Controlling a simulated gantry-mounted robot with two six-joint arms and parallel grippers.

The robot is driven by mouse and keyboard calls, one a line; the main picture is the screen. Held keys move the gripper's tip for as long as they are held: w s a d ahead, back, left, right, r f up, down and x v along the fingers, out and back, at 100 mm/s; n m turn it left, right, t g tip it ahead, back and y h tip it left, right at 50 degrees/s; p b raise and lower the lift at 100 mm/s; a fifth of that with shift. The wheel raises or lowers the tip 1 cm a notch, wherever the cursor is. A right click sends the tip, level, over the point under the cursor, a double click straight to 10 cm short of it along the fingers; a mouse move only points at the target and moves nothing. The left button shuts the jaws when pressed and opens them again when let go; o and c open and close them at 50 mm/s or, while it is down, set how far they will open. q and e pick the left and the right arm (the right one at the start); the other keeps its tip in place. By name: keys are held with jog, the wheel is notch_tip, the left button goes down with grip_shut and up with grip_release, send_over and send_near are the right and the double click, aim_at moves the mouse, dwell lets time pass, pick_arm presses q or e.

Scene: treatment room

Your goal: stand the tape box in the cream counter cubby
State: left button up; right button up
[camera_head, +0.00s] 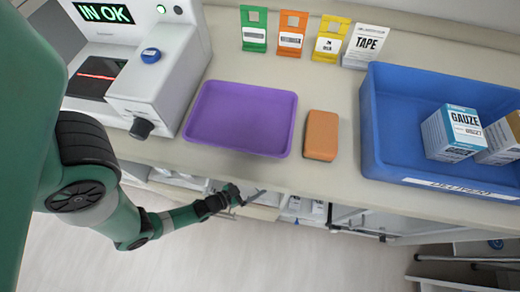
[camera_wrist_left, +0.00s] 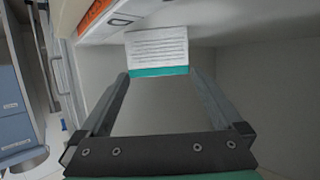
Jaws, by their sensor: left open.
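My left gripper (camera_head: 240,198) is below the counter's front edge, at the open compartments. In the left wrist view my left gripper (camera_wrist_left: 160,90) is open inside a pale compartment. A white box with printed lines and a teal band (camera_wrist_left: 158,52) is ahead, near the fingertips; I cannot tell which product it is or whether the fingers touch it. My right gripper is not in view.
A purple tray (camera_head: 242,118) is empty. An orange-brown block (camera_head: 321,135) sits beside it. A blue bin (camera_head: 395,115) holds a GAUZE box (camera_head: 452,133) and another box. Green (camera_head: 253,30), orange (camera_head: 291,34) and yellow (camera_head: 329,38) holders line the back. A white scanner (camera_head: 160,75) stands left.

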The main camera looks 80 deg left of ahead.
pick_arm(q)
jog(key=p+v, duration=0.1)
jog(key=v, duration=0.2)
jog(key=shift+s+r, duration=0.25)
jog(key=shift+s, duration=0.05)
jog(key=shift+s+d+r, duration=0.1)
jog(key=shift+s+d, duration=0.2)
jog(key=shift+d, duration=0.2)
jog(key=shift+s+d+r+p, duration=0.1)
jog(key=shift+s+p, duration=0.1)
jog(key=shift+s, duration=0.2)
jog(key=shift+s+r+p, duration=0.1)
jog(key=shift+s+p, duration=0.05)
jog(key=shift+s, duration=0.25)
jog(key=shift+v, duration=1)
jog(key=shift+s, duration=0.15)
